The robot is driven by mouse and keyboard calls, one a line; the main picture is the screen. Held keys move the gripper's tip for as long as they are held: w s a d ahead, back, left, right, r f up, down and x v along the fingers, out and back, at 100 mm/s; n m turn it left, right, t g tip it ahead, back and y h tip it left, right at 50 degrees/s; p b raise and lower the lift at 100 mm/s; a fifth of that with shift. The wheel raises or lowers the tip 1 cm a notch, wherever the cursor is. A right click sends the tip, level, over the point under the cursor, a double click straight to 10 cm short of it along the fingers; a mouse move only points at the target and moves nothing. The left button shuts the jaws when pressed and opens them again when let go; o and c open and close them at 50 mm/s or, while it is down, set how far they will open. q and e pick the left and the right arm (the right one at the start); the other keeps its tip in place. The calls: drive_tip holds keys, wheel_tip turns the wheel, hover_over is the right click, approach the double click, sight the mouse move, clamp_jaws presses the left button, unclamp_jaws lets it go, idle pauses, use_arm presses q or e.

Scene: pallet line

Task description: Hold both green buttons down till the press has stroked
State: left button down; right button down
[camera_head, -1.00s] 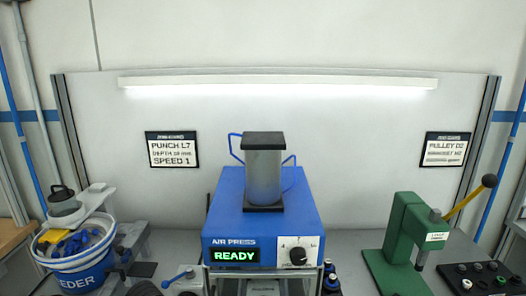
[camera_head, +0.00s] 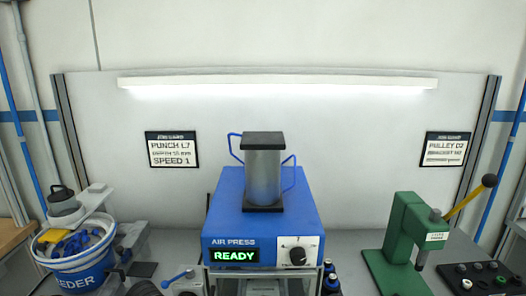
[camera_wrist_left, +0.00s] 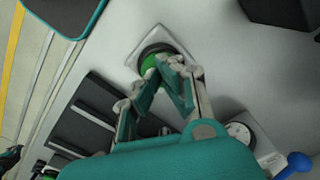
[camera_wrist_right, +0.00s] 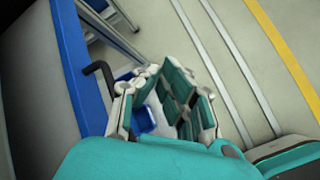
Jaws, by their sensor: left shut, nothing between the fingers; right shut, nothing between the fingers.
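The blue air press (camera_head: 230,222) stands mid-bench in the head view, its green display (camera_head: 235,256) reading READY. A grey cylinder (camera_head: 263,180) stands upright on top. One green button (camera_wrist_left: 149,62) sits in a dark ring on a pale plate in the left wrist view. My left gripper (camera_wrist_left: 172,66) is shut, its fingertips over the button's right part; whether they touch it I cannot tell. My right gripper (camera_wrist_right: 165,72) is shut and empty, in front of a blue-edged bench and the floor. The other green button is not seen in the right wrist view. Neither gripper shows in the head view.
A blue feeder bucket (camera_head: 75,272) with loose parts stands at the left. A green lever press (camera_head: 405,240) with a yellow handle and a black tray (camera_head: 485,275) stand at the right. A blue-knobbed lever (camera_wrist_left: 292,165) lies right of my left gripper.

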drive_tip(key=w+d+r+g+h, duration=0.1)
drive_tip(key=w+d+r, duration=0.1)
drive_tip(key=d+r, duration=0.4)
drive_tip(key=w+d+r+h, duration=0.2)
drive_tip(key=d+r, duration=0.2)
drive_tip(key=r, duration=0.5)
drive_tip(key=w+a+r+m+t+y, duration=0.1)
drive_tip(key=w+a+r+m+y, duration=0.1)
drive_tip(key=w+a+r, duration=0.7)
drive_tip(key=w+a+m+t+y, duration=0.1)
drive_tip(key=w+a+y, duration=0.25)
drive_tip(key=a, duration=0.95)
drive_tip(key=w+a+t+y, duration=0.1)
drive_tip(key=w+a+y, duration=0.25)
drive_tip(key=a, duration=0.85)
drive_tip(key=s+a+r+g+y, duration=0.1)
drive_tip(key=a+r, duration=0.1)
drive_tip(key=a, duration=0.6)
drive_tip(key=s+a+r+y, duration=0.1)
drive_tip(key=a+r, duration=0.1)
drive_tip(key=a, duration=0.5)
drive_tip(key=shift+w+a+f, duration=0.1)
drive_tip(key=shift+w+f, duration=0.05)
drive_tip(key=shift+f, duration=1.3)
drive_tip(key=shift+w+a+f, duration=0.1)
drive_tip(key=shift+w+f, duration=0.05)
drive_tip(key=shift+f, duration=1.25)
